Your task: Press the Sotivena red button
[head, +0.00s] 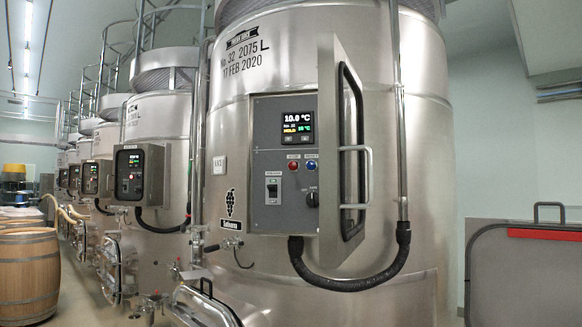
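The nearest steel vat (430,150) carries a grey control box (265,130) with its door (342,140) swung open to the right. A small round red button (293,166) sits on the panel below the lit display (298,119). A blue button (311,164) is just to its right. A black grape logo (230,202) with a small label (231,225) beneath is on the vat, left of the box; the label's lettering is too small to read surely. Nothing covers the red button. My gripper is not in view.
The open door has a metal handle (366,177) and juts out to the right of the buttons. A black hose (350,284) loops below. More vats with boxes (138,174) recede left. A barrel (28,275) stands left, a grey panel (530,275) right.

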